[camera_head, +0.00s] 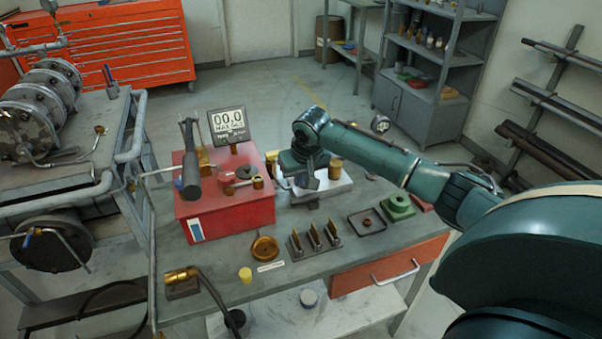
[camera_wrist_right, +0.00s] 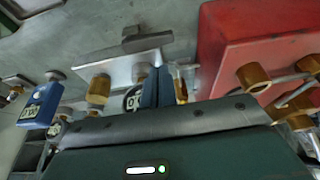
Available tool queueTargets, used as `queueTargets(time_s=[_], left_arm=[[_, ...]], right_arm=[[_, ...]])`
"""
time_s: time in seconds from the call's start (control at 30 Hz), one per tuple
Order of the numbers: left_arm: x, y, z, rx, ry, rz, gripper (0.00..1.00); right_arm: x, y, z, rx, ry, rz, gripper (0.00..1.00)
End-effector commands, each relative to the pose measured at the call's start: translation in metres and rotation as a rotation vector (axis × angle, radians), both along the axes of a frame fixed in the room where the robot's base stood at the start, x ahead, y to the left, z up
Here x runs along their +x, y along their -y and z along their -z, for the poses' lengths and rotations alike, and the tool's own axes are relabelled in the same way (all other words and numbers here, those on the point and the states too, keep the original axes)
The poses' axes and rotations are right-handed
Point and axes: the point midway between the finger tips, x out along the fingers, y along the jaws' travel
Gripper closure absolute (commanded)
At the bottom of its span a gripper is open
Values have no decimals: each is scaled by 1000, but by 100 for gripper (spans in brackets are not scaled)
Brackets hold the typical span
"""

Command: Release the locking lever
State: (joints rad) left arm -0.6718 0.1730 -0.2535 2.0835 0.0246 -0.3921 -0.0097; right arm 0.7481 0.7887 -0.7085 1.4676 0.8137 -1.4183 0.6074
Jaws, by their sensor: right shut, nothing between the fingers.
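A red box (camera_head: 228,205) stands on the workbench. I cannot tell for sure which part is the locking lever. My right gripper (camera_head: 308,183) is over the light metal block (camera_head: 330,187) just right of the red box. In the right wrist view its fingers (camera_wrist_right: 156,86) are shut together and empty, in front of the pale plate (camera_wrist_right: 125,68). The red box (camera_wrist_right: 255,45) is to their right. My left gripper is not in view.
A display (camera_head: 229,122) reading 00.0 stands behind the red box. A brass dish (camera_head: 265,249), a rack with upright plates (camera_head: 314,241), a square tray (camera_head: 367,221) and a green block (camera_head: 398,207) lie in front. A bent dark rod (camera_head: 218,298) is at the front left.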

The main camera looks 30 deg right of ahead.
Motion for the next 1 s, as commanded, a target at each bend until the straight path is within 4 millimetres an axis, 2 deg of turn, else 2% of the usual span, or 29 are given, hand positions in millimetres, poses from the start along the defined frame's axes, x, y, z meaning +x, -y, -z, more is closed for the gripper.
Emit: queueTargets(time_s=[0.1,0.33,1.0], left_arm=[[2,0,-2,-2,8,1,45],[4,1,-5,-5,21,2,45],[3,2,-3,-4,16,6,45]], right_arm=[[7,1,22,2,-2,1,100],[16,3,48,0,0,0,100],[22,2,53,1,0,-32,100]])
